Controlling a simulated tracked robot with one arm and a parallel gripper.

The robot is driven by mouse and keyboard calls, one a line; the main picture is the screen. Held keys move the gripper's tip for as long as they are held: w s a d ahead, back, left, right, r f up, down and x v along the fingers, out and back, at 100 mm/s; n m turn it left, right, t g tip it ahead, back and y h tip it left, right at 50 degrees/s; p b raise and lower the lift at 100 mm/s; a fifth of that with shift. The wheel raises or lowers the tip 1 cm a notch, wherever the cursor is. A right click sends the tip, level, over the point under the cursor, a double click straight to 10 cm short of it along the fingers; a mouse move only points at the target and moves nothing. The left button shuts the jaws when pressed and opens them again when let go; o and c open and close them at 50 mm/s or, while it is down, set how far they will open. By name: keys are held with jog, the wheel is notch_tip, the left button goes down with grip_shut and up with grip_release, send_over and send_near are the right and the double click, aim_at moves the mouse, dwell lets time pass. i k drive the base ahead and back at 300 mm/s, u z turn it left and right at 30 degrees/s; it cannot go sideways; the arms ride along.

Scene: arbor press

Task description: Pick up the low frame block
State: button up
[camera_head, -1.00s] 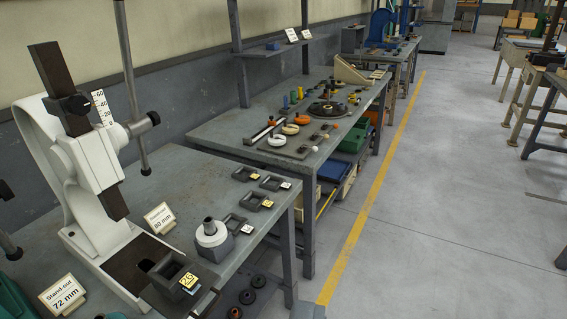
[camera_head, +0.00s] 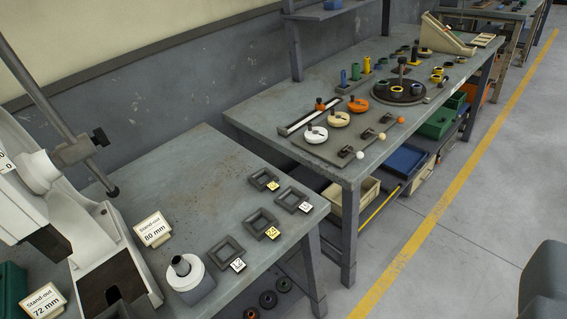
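Several dark square frame blocks lie flat on the near bench. One (camera_head: 263,179) is at the back with a yellow tag, and one (camera_head: 292,199) is to its right with a white tag. Another (camera_head: 261,222) has a yellow tag, and the nearest (camera_head: 227,249) has a white tag. All look similarly low, so I cannot tell which is the low one. A further dark block, tagged 29 in the earlier frame, is mostly cut off at the bottom by the press. My gripper's fingers are not in view.
The white arbor press (camera_head: 105,235) stands at left. A white round fixture (camera_head: 186,273) stands beside the blocks. Signs read 80 mm (camera_head: 152,229) and 72 mm (camera_head: 42,301). A second bench (camera_head: 270,115) holds knobs and a turntable. A blurred grey shape (camera_head: 546,285) fills the lower right.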

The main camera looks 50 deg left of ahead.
aim_at(271, 183)
jog(key=u, duration=0.45)
jog(key=i, duration=1.25)
jog(key=u, duration=1)
jog(key=i, duration=0.25)
jog(key=z, duration=0.1)
jog(key=k, duration=0.7)
jog(key=u, duration=0.2)
jog(key=i, duration=0.75)
jog(key=z, duration=0.05)
